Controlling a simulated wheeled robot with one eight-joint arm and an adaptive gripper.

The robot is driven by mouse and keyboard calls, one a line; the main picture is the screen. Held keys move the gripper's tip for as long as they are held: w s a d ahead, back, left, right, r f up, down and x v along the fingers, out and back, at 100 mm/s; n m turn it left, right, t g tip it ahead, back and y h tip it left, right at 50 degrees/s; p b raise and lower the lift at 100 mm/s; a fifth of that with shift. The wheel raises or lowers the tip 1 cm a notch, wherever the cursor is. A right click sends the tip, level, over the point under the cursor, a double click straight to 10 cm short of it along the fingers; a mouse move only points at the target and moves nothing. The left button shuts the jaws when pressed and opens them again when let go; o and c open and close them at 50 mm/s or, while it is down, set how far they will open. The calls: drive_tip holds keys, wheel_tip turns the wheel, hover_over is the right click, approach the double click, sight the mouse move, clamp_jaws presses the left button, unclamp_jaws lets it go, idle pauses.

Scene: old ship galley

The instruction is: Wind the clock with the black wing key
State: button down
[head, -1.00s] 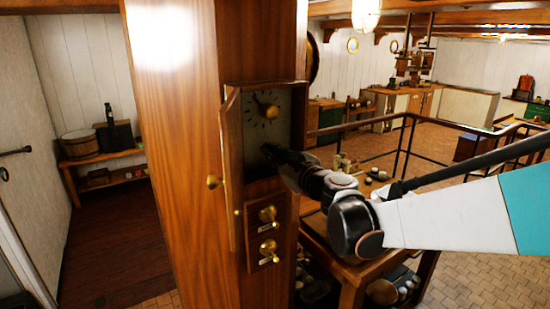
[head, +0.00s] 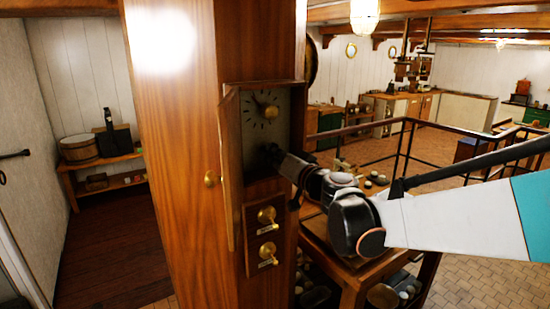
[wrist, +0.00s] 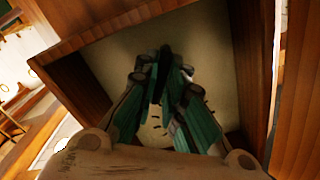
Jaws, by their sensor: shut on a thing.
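The clock (head: 254,108) is set in a wooden pillar, with a dark face, hour marks and a brass knob near the centre. Its small wooden door (head: 228,170) stands open to the left. My gripper (head: 268,150) reaches into the case from the right, at the lower part of the face. In the wrist view my gripper (wrist: 163,72) is shut on a dark, narrow thing, seemingly the black wing key (wrist: 161,82), between the fingertips. The fingers hide most of it, and I cannot tell how far it sits in the face.
Two brass keys hang on a labelled panel below the clock, an upper key (head: 266,216) and a lower key (head: 267,250). A table (head: 345,265) with dishes stands under my arm. A dark railing (head: 400,150) is behind it. The left passage floor is clear.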

drive_tip(key=m, duration=0.3)
drive_tip(key=shift+f, duration=0.1)
drive_tip(key=m+b, duration=0.1)
drive_tip(key=m, duration=0.3)
drive_tip(key=c, duration=1.7)
unclamp_jaws()
drive_tip(key=shift+s, duration=0.1)
drive_tip(key=v, duration=0.6)
drive_tip(key=shift+p, duration=0.35)
